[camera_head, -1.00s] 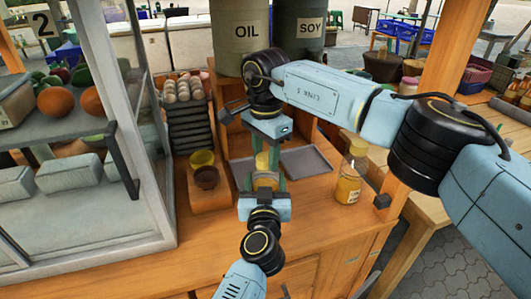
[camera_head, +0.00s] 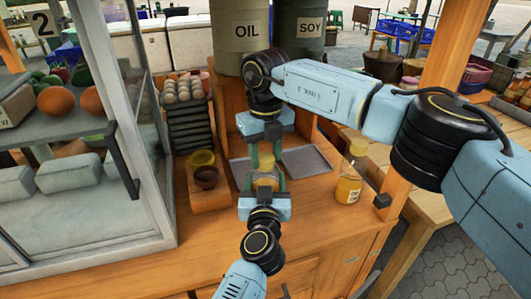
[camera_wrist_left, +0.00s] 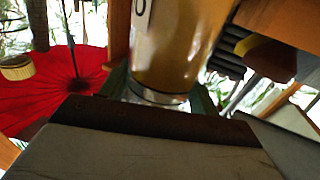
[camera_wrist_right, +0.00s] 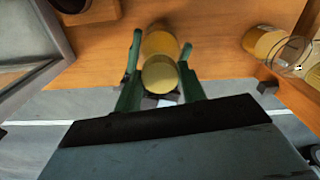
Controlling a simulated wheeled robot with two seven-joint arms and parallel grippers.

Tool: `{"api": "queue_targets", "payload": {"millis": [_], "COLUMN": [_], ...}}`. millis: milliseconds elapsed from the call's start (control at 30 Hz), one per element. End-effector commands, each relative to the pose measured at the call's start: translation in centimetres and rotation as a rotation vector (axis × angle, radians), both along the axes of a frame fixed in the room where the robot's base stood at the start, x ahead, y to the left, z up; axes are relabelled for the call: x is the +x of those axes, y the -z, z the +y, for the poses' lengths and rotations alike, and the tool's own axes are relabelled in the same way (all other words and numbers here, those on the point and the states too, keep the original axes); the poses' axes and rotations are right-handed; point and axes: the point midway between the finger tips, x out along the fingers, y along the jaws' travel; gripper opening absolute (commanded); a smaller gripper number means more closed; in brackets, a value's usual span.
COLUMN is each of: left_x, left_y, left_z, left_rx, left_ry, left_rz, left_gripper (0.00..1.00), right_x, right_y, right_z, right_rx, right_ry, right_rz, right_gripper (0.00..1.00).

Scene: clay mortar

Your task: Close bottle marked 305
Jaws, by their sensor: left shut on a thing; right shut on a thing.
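A bottle of amber liquid (camera_head: 266,181) is held over the counter in my left gripper (camera_head: 266,186), whose green fingers are on both sides of it. The left wrist view shows the bottle (camera_wrist_left: 175,45) close up, with part of a label; the full number is not readable. My right gripper (camera_head: 265,156) comes down from above and is shut on a yellow cap (camera_wrist_right: 160,75), just above the bottle. Whether the cap touches the bottle's mouth is hard to tell. A second amber bottle (camera_head: 348,180) stands on the counter at right; its label is too small to read.
Two small bowls (camera_head: 206,177) stand on a wooden block left of the grippers. Grey trays (camera_head: 306,161) lie behind. A glass case (camera_head: 150,150) bounds the left side. OIL (camera_head: 241,40) and SOY (camera_head: 298,40) drums stand at the back. The front counter is clear.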

Motion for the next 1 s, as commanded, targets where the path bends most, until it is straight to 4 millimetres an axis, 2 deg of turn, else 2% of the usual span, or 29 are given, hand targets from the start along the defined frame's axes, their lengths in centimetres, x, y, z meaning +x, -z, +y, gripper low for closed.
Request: {"api": "queue_targets", "payload": {"millis": [100,200,333,367,500,567,833,1000], "left_x": [0.0,0.0,0.0,0.0,0.0,0.0,0.0,0.0], "left_y": [0.1,0.0,0.0,0.0,0.0,0.0,0.0,0.0], "left_z": [0.0,0.0,0.0,0.0,0.0,0.0,0.0,0.0], "left_rx": [-0.001,-0.001,-0.001,-0.001,0.0,0.0,0.0,0.0], "left_ry": [-0.001,-0.001,-0.001,-0.001,-0.001,-0.001,-0.001,0.0], "left_rz": [0.001,0.001,0.001,0.001,0.001,0.001,0.001,0.001], "left_gripper": [0.0,0.0,0.0,0.0,0.0,0.0,0.0,0.0], "right_x": [0.0,0.0,0.0,0.0,0.0,0.0,0.0,0.1], "right_y": [0.0,0.0,0.0,0.0,0.0,0.0,-0.1,-1.8], "right_z": [0.0,0.0,0.0,0.0,0.0,0.0,0.0,0.0], "right_rx": [-0.001,-0.001,-0.001,-0.001,-0.001,0.0,0.0,0.002], "right_ry": [0.207,0.343,0.33,0.33,0.328,0.328,0.327,0.327], "right_rz": [0.002,0.002,0.002,0.002,0.002,0.001,0.0,-0.003], "right_gripper": [0.13,0.13,0.13,0.41,0.6,0.66,0.66,0.66]}}
